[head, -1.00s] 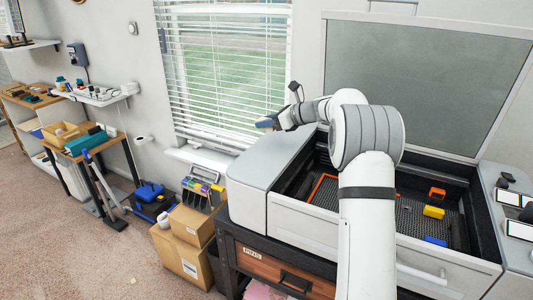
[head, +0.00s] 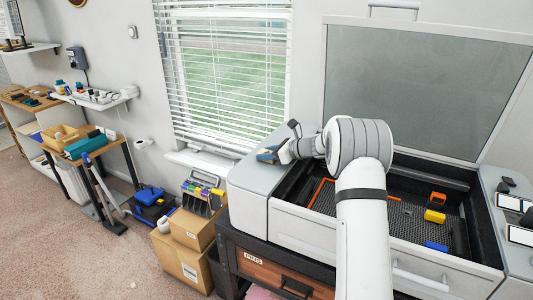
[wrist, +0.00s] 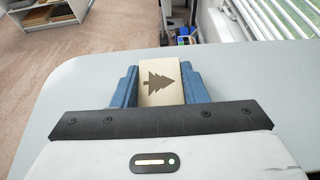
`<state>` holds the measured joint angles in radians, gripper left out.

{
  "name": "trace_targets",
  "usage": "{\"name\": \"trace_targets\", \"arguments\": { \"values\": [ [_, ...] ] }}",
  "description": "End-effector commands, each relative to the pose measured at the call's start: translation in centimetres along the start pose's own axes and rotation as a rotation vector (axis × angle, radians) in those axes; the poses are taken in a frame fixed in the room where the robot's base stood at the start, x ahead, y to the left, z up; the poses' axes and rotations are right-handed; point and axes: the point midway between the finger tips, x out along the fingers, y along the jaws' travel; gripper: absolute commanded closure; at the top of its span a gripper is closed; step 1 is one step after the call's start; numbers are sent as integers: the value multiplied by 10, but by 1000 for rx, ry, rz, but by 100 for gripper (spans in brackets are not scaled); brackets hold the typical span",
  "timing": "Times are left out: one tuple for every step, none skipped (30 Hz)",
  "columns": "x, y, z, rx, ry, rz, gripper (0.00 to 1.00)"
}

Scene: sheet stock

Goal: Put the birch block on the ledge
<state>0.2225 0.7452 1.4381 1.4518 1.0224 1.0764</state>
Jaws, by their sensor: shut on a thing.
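The birch block (wrist: 160,86) is a pale wooden piece with a dark tree printed on its face. My gripper (head: 267,155) is shut on it, with a blue finger on either side in the wrist view. In the head view the gripper is over the smooth grey ledge (head: 248,181) at the left side of the open machine. The ledge also shows beneath the block in the wrist view (wrist: 75,85). I cannot tell whether the block touches it. In the head view the block is too small to make out.
The machine's bed (head: 405,228) holds an orange piece (head: 437,199), a yellow block (head: 434,216) and a blue block (head: 436,246). The window blinds (head: 222,75) are behind the ledge. Cardboard boxes (head: 182,262) stand to its left. The ledge's front part looks clear.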

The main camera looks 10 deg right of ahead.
Motion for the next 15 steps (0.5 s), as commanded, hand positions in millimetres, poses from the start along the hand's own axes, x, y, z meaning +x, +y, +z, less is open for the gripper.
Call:
{"name": "trace_targets", "arguments": {
  "values": [
    [0,0,0,-1,0,0,83],
    [0,0,0,-1,0,0,83],
    [1,0,-1,0,0,0,83],
    [1,0,-2,0,0,1,83],
    [2,0,-3,0,0,1,83],
    [2,0,-3,-1,0,1,59],
    [2,0,-2,-1,0,1,56],
    [2,0,-2,-1,0,1,54],
    [2,0,-2,-1,0,1,51],
    [2,0,-2,-1,0,1,48],
    [2,0,-2,-1,0,1,46],
    [2,0,-2,-1,0,1,43],
    [2,0,-2,-1,0,1,40],
    [2,0,-2,-1,0,1,39],
    [2,1,-2,-1,0,1,39]
  ]
}}
